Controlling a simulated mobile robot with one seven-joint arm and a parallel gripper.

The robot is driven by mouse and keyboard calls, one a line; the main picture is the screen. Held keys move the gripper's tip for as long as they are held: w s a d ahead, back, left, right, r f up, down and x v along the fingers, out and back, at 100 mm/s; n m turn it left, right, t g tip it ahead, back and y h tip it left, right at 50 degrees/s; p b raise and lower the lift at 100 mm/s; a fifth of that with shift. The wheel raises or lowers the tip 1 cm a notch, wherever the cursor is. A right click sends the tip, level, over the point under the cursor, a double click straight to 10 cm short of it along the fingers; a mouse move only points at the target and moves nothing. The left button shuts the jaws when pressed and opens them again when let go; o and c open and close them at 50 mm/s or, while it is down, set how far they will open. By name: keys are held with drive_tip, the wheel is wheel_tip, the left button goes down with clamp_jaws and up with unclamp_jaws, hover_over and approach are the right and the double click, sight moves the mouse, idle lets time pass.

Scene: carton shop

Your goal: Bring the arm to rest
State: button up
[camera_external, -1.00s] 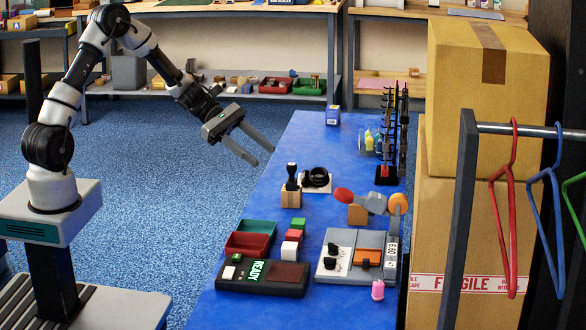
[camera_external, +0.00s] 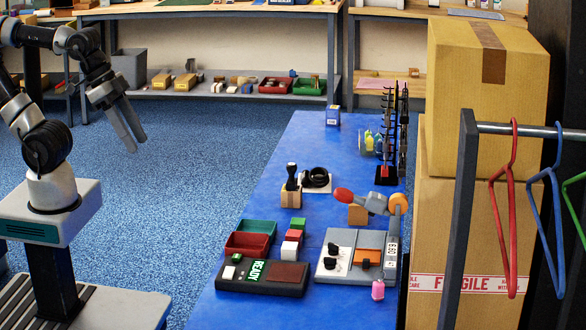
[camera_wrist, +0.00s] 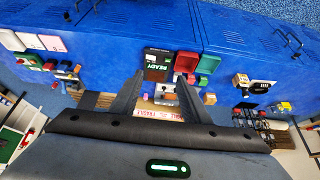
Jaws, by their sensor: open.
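My gripper (camera_external: 131,126) is at the upper left in the external view, over the blue floor and well left of the blue table. Its two fingers are apart, with nothing between them, and point down and to the right. My arm is folded back above its base. In the wrist view my gripper (camera_wrist: 155,85) also shows with its two fingers spread and empty. Beyond them, the wrist view shows the blue table and the things on it at a distance.
The blue table (camera_external: 215,310) bears a black device reading READY (camera_external: 262,277), red (camera_external: 246,243) and green trays, a stamp (camera_external: 291,180), and a grey device (camera_external: 345,250). Cartons (camera_external: 490,100) and a hanger rail (camera_external: 520,130) stand at the right. The floor around my gripper is clear.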

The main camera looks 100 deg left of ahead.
wheel_tip(320, 180, up, 18)
drive_tip(key=p, duration=1.7)
drive_tip(key=shift+f+p, duration=0.15)
drive_tip(key=shift+p, duration=0.2)
